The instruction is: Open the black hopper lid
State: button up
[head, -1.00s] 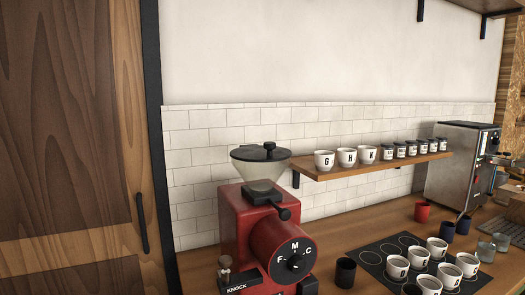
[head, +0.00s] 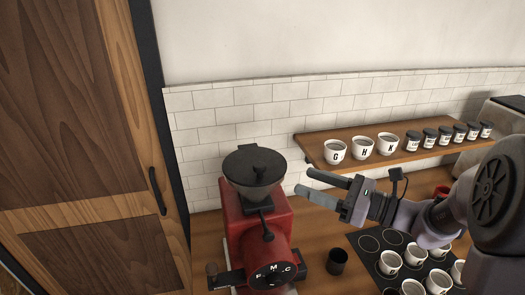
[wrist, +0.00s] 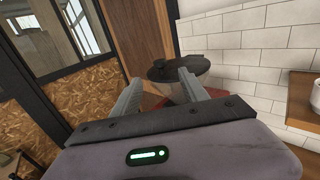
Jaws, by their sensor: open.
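The black hopper lid (head: 255,164) lies on top of the clear hopper (head: 257,190) of the red grinder (head: 260,228). A small dark knob stands up from the lid. The lid looks closed. In the wrist view the lid (wrist: 172,70) shows beyond and between my fingers, and the right finger covers part of the hopper. My gripper (head: 318,187) is open and empty. In the head view it is to the right of the hopper, with its fingers pointing left toward it. A gap shows between the fingertips and the lid.
A wooden shelf (head: 325,160) with lettered cups and several small jars runs along the tiled wall, close behind my gripper. A dark cup (head: 337,260) stands right of the grinder. Several white cups stand on a black mat (head: 362,243). A wooden door (head: 90,150) is at left.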

aim_at(265, 168)
jog(key=p+x, duration=0.1)
jog(key=x, duration=1.3)
jog(key=shift+s+f, duration=0.1)
jog(key=shift+c, duration=0.4)
grip_shut()
